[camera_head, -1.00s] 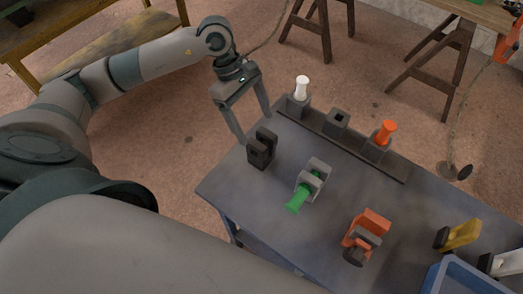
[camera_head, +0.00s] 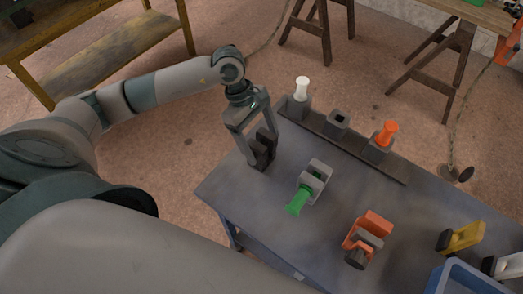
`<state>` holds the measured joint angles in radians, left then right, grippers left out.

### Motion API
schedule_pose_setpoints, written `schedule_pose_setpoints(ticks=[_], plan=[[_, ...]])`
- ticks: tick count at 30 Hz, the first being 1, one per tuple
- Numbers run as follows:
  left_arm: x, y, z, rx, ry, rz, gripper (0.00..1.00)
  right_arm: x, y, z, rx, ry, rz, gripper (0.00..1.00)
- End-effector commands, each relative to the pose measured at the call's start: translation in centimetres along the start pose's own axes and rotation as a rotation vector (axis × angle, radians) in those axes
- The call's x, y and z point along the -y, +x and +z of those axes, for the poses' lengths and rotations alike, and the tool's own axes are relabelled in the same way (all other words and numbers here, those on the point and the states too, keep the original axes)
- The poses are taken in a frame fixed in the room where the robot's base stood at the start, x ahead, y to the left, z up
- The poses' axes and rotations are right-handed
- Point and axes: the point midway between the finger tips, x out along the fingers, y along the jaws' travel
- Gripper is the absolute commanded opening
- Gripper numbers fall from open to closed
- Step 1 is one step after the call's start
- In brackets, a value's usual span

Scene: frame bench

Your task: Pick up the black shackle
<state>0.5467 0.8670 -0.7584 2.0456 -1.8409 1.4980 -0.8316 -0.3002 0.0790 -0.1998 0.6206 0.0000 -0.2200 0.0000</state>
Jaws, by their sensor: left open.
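The black shackle (camera_head: 265,152) stands upright on the grey table near its far left edge, its prongs pointing up. My left gripper (camera_head: 262,150) is open and lowered over it. One finger is on the left side of the shackle and the other on its right side. The fingers partly hide the shackle, and I cannot tell whether they touch it. My right gripper is not in view.
A grey shackle with a green pin (camera_head: 298,201) lies close to the right. An orange shackle (camera_head: 374,224) is nearer the front. A dark rail (camera_head: 345,146) with sockets holding white and orange pins runs behind. A blue bin (camera_head: 451,277) is at lower right.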

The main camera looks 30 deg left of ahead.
Motion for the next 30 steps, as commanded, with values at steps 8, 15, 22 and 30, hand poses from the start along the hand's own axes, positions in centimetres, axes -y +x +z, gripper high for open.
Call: schedule_pose_setpoints(ticks=[8,15,22,30], plan=[[0.1,3.5,0.0,0.001,0.0,-0.001,0.77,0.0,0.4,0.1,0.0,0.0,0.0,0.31],[0.1,4.0,-0.1,-0.001,0.0,0.0,0.77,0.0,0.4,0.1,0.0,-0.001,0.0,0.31],[0.1,4.0,0.0,-0.001,0.0,0.0,0.77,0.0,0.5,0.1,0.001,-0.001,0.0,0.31],[0.1,4.0,0.0,-0.001,0.0,0.0,0.38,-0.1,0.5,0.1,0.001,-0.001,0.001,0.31]])
